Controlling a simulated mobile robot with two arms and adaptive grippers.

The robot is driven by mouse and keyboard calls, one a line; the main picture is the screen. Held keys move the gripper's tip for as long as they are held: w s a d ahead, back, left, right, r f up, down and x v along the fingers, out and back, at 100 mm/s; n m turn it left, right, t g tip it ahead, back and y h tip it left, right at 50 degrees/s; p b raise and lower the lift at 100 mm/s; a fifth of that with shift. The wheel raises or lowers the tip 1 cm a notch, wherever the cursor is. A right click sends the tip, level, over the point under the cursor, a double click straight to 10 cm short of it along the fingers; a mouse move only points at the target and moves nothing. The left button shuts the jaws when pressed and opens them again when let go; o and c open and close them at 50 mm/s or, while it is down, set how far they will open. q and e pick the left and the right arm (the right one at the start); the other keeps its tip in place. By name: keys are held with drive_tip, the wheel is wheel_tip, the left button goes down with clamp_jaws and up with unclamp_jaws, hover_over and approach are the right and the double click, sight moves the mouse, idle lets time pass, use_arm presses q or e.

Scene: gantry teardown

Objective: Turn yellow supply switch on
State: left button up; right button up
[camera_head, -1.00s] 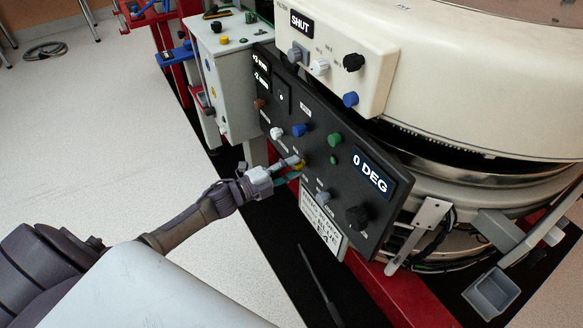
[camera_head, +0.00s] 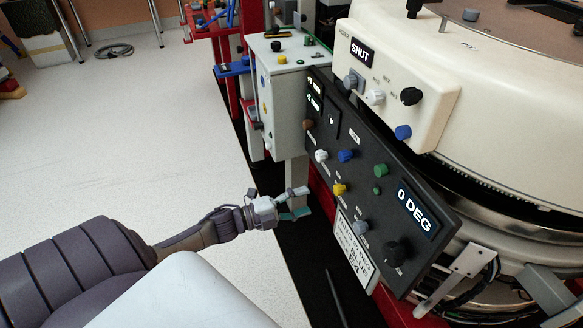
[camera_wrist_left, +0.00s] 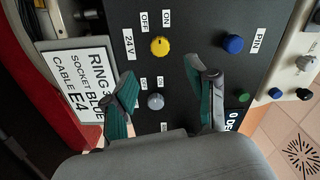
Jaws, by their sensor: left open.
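The yellow supply switch (camera_head: 339,189) is a round knob on the sloping black panel (camera_head: 372,170). In the left wrist view the yellow switch (camera_wrist_left: 160,46) has a 24 V label with OFF and ON labels beside it. I cannot tell for sure which label its mark points to. My left gripper (camera_head: 303,201) is open and empty, to the left of the switch and apart from it. In the left wrist view its green-padded fingers (camera_wrist_left: 163,80) stand apart, with the switch beyond the gap. My right gripper is not in view.
A grey knob (camera_head: 361,227), a blue knob (camera_head: 346,156) and a white knob (camera_head: 321,156) sit near the switch. A white RING 3 sign (camera_head: 355,250) hangs below the panel. A grey control box (camera_head: 287,85) stands behind. Open floor (camera_head: 130,140) lies to the left.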

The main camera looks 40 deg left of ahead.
use_arm(q)
drive_tip(key=shift+v, duration=1.5)
drive_tip(key=shift+d, duration=0.1)
